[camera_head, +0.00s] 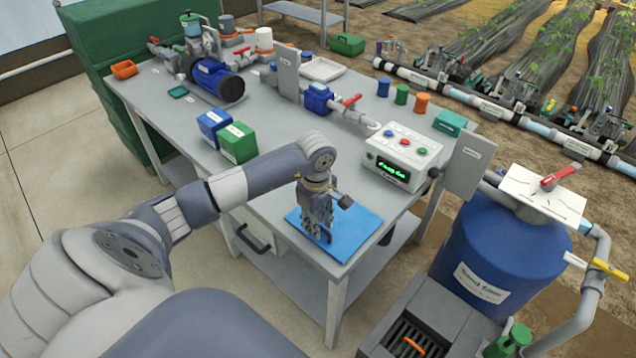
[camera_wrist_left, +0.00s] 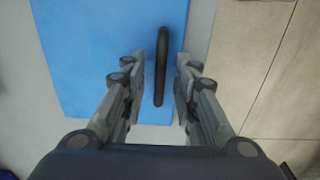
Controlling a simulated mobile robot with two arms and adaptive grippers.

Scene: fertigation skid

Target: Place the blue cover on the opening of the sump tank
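The blue cover (camera_head: 353,227) is a flat blue sheet lying on the near corner of the grey table. In the left wrist view the cover (camera_wrist_left: 85,60) has a dark upright handle (camera_wrist_left: 162,65). My left gripper (camera_head: 323,236) points down over the cover and hides the handle in the head view. Its fingers (camera_wrist_left: 160,85) are open on both sides of the handle, with gaps showing. A dark grey box (camera_head: 440,313) with a slotted opening at the bottom right may be the sump tank; I cannot read a label naming it. My right gripper is out of view.
A white control box (camera_head: 402,158) and a grey plate (camera_head: 466,167) stand right of the cover. Blue (camera_head: 213,127) and green (camera_head: 238,143) boxes stand behind my arm. A labelled blue tank (camera_head: 500,262) with piping stands beside the grey box.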

